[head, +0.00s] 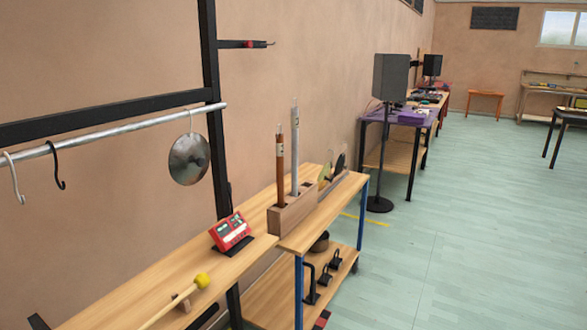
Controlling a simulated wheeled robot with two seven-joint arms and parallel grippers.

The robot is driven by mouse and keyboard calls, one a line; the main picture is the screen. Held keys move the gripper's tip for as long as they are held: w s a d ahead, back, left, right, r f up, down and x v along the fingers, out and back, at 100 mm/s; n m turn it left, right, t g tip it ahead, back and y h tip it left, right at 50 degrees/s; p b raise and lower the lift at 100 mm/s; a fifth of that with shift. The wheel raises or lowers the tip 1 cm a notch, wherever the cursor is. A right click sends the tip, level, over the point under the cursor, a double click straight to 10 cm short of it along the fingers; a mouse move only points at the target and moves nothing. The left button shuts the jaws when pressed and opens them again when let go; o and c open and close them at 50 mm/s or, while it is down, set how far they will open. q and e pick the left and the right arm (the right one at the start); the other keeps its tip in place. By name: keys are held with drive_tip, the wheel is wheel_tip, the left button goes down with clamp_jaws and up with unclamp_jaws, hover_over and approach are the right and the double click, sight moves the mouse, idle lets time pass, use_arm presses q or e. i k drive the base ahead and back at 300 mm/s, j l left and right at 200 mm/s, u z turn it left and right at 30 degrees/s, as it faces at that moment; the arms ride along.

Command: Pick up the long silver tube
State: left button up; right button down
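The long silver tube (295,150) stands upright in a wooden block holder (291,212) on the bench, in the head view. It is the taller of two tubes there; a shorter brown tube (280,165) stands just to its left. The lower ends of both are hidden inside the holder. Neither of my grippers shows in this view.
A red device (231,233) and a yellow-headed mallet (201,281) rest on the nearer bench. A metal rail (120,126) with hooks and a hanging disc (189,159) crosses at left. A black speaker (391,77) stands behind. Floor at right is clear.

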sight(295, 111)
drive_tip(key=i+l+u, duration=0.15)
drive_tip(key=i+l, duration=0.75)
drive_tip(key=i+l+u, duration=0.1)
drive_tip(key=i+l, duration=0.75)
drive_tip(key=l, duration=0.1)
